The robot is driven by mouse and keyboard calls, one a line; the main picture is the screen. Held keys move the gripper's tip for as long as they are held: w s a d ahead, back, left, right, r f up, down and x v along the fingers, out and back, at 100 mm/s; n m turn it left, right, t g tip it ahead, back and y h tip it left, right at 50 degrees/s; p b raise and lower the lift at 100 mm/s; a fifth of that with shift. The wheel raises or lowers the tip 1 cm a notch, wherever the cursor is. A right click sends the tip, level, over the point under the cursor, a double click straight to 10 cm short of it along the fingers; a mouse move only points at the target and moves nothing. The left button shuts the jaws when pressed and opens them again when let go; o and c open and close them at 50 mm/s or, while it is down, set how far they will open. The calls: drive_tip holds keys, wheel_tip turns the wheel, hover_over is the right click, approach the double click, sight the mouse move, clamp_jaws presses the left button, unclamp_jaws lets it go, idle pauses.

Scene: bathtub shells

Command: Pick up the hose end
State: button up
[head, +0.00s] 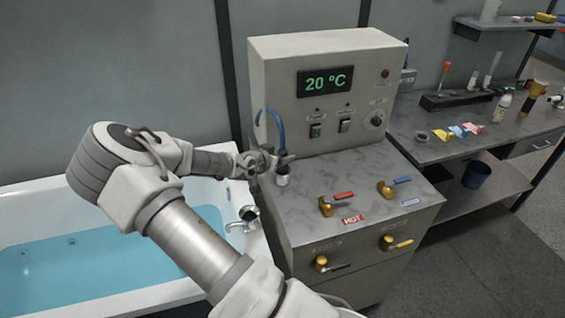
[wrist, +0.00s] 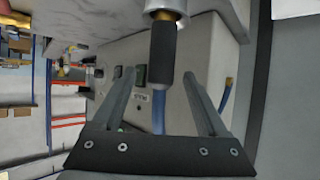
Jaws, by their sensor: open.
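The hose end shows in the wrist view as a black sleeve (wrist: 163,55) with a metal collar at one end and blue hose at the other. In the head view the blue hose (head: 281,128) arches from the control cabinet down to a pale end piece (head: 283,180) over the countertop. My gripper (head: 274,161) is beside the hose end, partly covering it. In the wrist view my gripper (wrist: 160,76) is open, with one finger on each side of the sleeve and visible gaps. Whether the metal collar rests in a holder is unclear.
The control cabinet (head: 330,85) reading 20 °C stands right behind the hose. A bathtub (head: 95,205) with blue water is at left. A workbench (head: 480,140) with small items stands at right.

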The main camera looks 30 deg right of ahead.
drive_tip(key=shift+x, duration=1.45)
drive_tip(key=shift+c, duration=0.2)
clamp_jaws()
